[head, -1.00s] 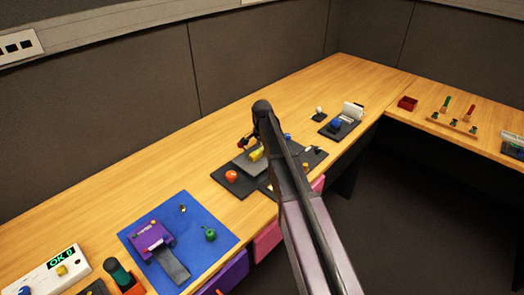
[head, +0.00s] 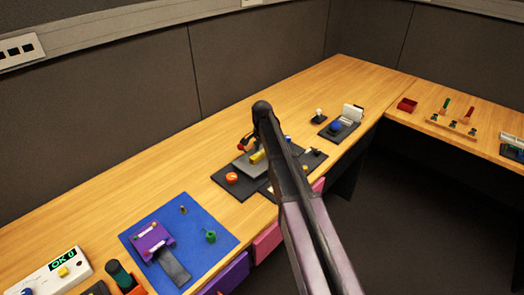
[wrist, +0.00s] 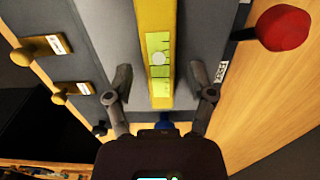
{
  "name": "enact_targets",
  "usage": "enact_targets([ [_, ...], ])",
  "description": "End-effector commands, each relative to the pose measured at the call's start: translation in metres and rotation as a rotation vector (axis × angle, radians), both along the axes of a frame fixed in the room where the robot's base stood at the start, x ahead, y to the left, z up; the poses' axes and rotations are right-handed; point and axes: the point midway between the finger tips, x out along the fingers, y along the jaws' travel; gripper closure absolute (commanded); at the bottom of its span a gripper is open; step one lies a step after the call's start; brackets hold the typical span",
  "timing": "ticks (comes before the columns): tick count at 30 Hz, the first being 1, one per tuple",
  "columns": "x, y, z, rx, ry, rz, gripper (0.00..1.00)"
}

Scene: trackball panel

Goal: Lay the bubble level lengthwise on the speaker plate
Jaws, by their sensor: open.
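The yellow bubble level (head: 257,156), with a pale green vial window, shows at the grey speaker plate (head: 246,168) in the head view. In the wrist view the level (wrist: 155,20) runs up the picture, roughly parallel to the long edges of the grey plate (wrist: 205,30). It appears to lie on the plate, but contact is not clear. My gripper (wrist: 160,78) is open, with one finger on each side of the level and a gap on both sides. In the head view my arm hides part of the plate and most of the gripper.
A red knob (wrist: 283,27) stands right of the plate in the wrist view. In the head view, a blue mat (head: 200,215) with a purple device lies nearer, and bare desk (head: 130,180) lies behind.

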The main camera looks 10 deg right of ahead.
Motion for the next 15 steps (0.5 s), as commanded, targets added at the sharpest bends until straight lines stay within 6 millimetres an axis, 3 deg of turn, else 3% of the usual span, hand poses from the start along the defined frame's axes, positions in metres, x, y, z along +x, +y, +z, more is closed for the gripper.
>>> enact_targets([
  [15,0.0,0.0,0.047,0.0,0.0,0.0,0.3],
])
